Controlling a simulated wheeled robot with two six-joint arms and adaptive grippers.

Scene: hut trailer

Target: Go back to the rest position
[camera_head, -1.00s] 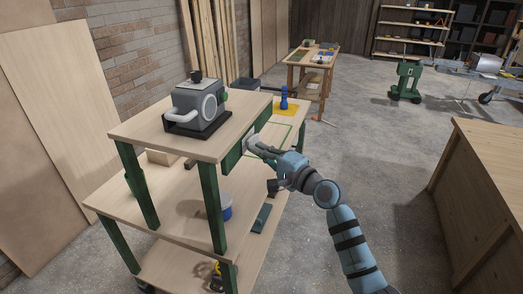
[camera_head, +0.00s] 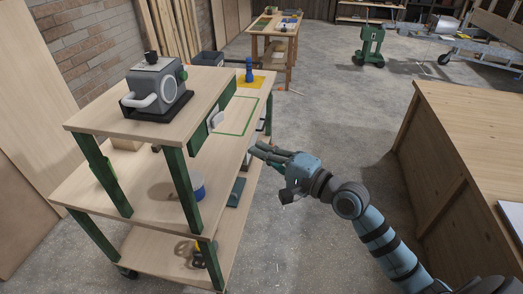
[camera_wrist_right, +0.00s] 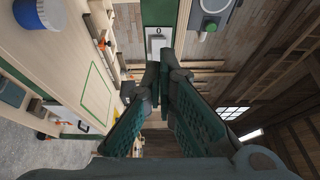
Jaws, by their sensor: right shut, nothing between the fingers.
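My right gripper (camera_head: 257,150) is in the head view, beside the right edge of the wooden cart (camera_head: 215,165). Its fingers are closed together with nothing between them, and they also show shut in the right wrist view (camera_wrist_right: 160,75). The fingertips are apart from the white switch (camera_head: 215,119) on the green cart panel. This switch shows beyond the fingertips in the right wrist view (camera_wrist_right: 157,43). My left gripper is in neither view.
A grey machine (camera_head: 155,86) stands on the cart's top shelf. A blue object (camera_head: 249,70) stands on a yellow patch behind. A blue tub (camera_head: 197,187) is on the middle shelf. A wooden bench (camera_head: 470,130) stands at right, with open concrete floor (camera_head: 330,110) between.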

